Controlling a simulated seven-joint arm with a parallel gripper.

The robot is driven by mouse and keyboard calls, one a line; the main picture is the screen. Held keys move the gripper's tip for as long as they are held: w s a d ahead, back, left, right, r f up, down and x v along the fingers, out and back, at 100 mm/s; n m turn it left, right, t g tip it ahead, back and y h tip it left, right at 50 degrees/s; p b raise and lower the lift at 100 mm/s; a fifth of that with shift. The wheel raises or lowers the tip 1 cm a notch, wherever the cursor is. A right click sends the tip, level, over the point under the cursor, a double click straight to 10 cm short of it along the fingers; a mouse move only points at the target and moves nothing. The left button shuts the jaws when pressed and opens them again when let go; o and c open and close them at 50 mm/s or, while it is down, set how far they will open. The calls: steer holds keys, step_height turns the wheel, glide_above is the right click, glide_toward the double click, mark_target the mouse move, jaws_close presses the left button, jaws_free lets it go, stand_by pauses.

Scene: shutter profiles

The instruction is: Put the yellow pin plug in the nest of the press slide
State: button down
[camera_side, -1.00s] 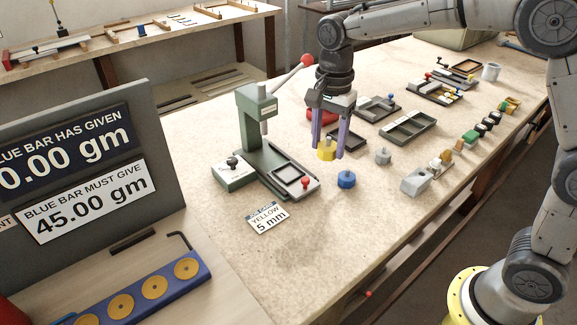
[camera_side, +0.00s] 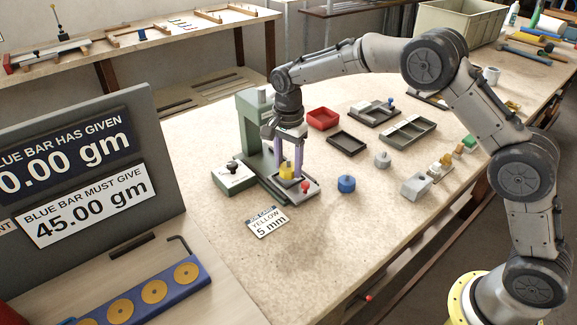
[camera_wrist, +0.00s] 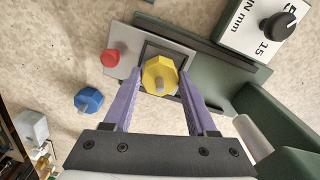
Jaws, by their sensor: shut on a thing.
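The yellow pin plug (camera_side: 287,171) is between the purple fingers of my gripper (camera_side: 288,167), which is shut on it. In the wrist view the yellow plug (camera_wrist: 160,76) shows as an eight-sided top with a grey pin, between the fingertips (camera_wrist: 159,84). It is over the dark square nest (camera_wrist: 152,52) of the grey press slide (camera_wrist: 178,62). I cannot tell whether it touches the nest floor. The slide's red knob (camera_side: 305,187) is just right of the gripper in the side view. The green press (camera_side: 249,130) stands behind.
A blue plug (camera_side: 346,184) and a grey plug (camera_side: 382,159) stand on the bench to the right. A dial box (camera_side: 233,176) sits left of the press. A job card (camera_side: 267,222) lies in front. A red tray (camera_side: 323,118) and dark trays lie farther back.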

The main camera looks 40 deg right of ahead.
steer(key=shift+f, duration=0.45)
steer(key=shift+f, duration=0.15)
